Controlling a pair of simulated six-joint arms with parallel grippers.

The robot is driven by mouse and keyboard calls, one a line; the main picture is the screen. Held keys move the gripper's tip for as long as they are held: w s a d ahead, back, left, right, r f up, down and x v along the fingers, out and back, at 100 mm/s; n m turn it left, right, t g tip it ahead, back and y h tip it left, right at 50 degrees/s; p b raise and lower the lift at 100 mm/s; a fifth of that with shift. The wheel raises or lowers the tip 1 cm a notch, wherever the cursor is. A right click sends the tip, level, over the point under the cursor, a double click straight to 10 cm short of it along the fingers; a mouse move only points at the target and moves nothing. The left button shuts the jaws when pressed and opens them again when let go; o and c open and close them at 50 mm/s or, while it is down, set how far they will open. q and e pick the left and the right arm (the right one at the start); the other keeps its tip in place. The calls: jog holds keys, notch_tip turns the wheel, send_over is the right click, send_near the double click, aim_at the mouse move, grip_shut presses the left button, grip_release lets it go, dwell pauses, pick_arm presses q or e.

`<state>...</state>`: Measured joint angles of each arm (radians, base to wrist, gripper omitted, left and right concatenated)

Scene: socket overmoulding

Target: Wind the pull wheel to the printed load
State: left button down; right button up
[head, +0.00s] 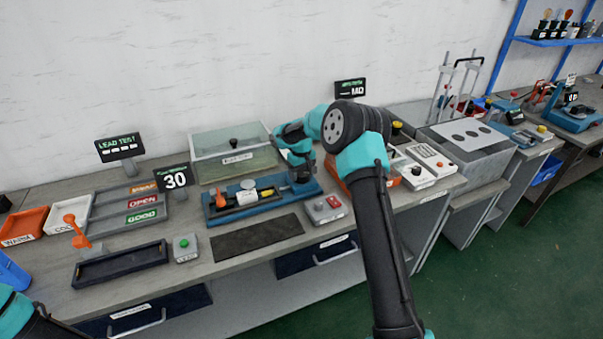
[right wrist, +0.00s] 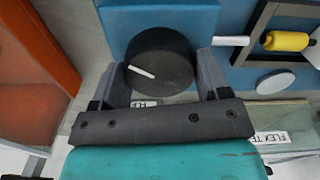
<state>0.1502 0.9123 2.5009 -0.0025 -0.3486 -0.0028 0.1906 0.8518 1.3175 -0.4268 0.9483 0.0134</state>
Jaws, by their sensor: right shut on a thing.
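The pull wheel (right wrist: 165,68) is a dark round knob with a white pointer line, on a blue fixture. In the right wrist view my right gripper (right wrist: 163,75) has one finger on each side of the wheel and is shut on it. The blue fixture (head: 268,207) shows in the head view on the bench, with my right gripper (head: 303,180) at its right end, where the wheel is mostly hidden. A black sign (head: 175,178) behind the fixture reads 30. My left arm shows only at the lower left corner; its gripper is out of the frame.
A grey box with a red button (head: 324,209) and a grey box with a green button (head: 186,247) stand on the bench. A dark mat (head: 256,237) lies in front of the fixture. A clear-lidded box (head: 231,148) stands behind it. An orange bin (right wrist: 35,70) is beside the gripper.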

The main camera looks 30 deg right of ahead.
aim_at(302, 172)
jog(key=shift+m, duration=0.9)
jog(key=o, duration=0.9)
jog(key=shift+r, duration=0.15)
notch_tip(302, 172, up, 17)
jog(key=shift+r, duration=0.1)
